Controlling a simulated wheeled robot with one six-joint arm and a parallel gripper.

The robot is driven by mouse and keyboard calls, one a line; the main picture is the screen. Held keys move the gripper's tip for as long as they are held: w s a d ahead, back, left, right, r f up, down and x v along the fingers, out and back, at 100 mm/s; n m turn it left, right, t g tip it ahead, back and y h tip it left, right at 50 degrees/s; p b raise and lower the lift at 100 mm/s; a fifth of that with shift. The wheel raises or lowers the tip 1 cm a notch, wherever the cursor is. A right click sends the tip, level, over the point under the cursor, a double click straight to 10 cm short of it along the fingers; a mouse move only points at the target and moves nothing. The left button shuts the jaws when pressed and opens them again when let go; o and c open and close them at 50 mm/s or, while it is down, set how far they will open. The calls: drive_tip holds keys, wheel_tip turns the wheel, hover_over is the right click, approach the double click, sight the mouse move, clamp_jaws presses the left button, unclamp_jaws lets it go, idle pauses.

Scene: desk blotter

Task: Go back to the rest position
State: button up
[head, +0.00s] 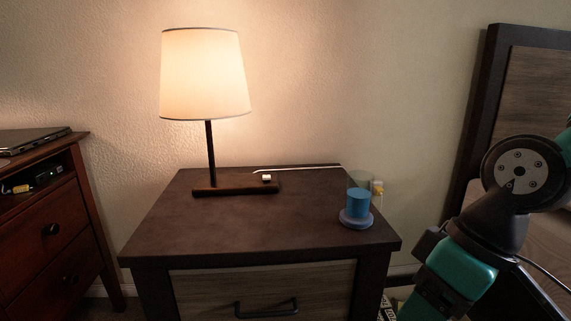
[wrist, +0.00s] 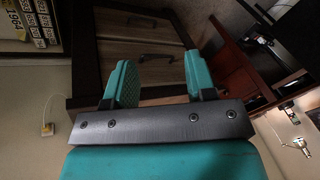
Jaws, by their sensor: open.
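My gripper (wrist: 158,60) shows in the wrist view with its two teal fingers spread apart. Nothing is between them. Part of my arm stands at the right of the head view, beside the nightstand; the fingertips cannot be made out there. A blue cylinder (head: 357,201) stands upright on a round blue-grey base (head: 356,220) near the right edge of the nightstand top (head: 255,222). The gripper is apart from it. The wrist view shows the dark nightstand with drawer handles (wrist: 157,58) beyond the fingers.
A lit lamp (head: 205,75) stands at the back left of the nightstand. A greenish translucent object (head: 361,179) is behind the cylinder. A reddish-brown dresser (head: 48,225) is at the left, and a dark-framed panel (head: 487,90) at the right. The nightstand's front middle is clear.

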drive_tip(key=s+a+r+p, duration=0.1)
drive_tip(key=s+a+r, duration=0.15)
drive_tip(key=s, duration=0.25)
wheel_tip(320, 180, up, 37)
drive_tip(key=p, duration=3.7)
drive_tip(key=shift+w+d, duration=0.3)
